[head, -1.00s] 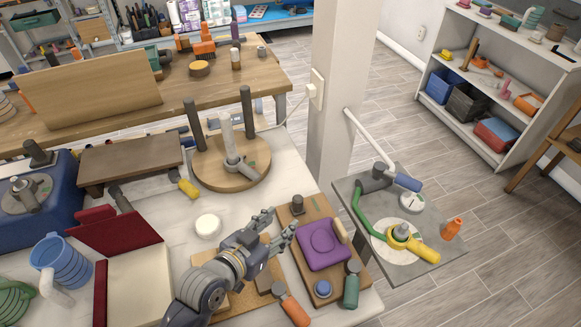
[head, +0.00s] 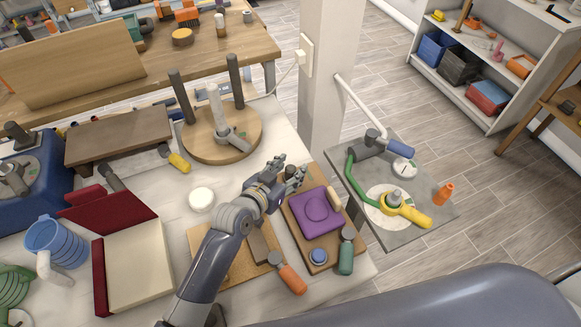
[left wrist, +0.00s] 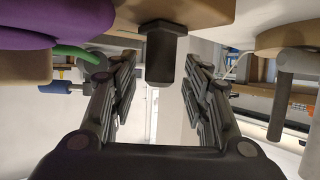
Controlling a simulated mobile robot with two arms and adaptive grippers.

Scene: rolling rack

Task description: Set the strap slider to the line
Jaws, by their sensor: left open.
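My left gripper (head: 292,170) is open over the back edge of a wooden board (head: 331,252) on the white table. In the left wrist view, which appears upside down, a dark post (left wrist: 163,50) on the board shows between the spread fingers; contact is not clear. The board carries a purple pad (head: 316,212), which also shows in the wrist view (left wrist: 60,18), a beige peg (head: 334,198) and a blue knob (head: 318,256). I cannot tell which part is the strap slider, and I make out no line. My right gripper is not in view.
A grey board (head: 440,210) beside the post holds a green tube (head: 350,180) and a yellow handle (head: 414,215). Screwdrivers with orange (head: 292,279) and green (head: 346,256) handles lie near the front. A round wooden base with pegs (head: 205,150) stands behind.

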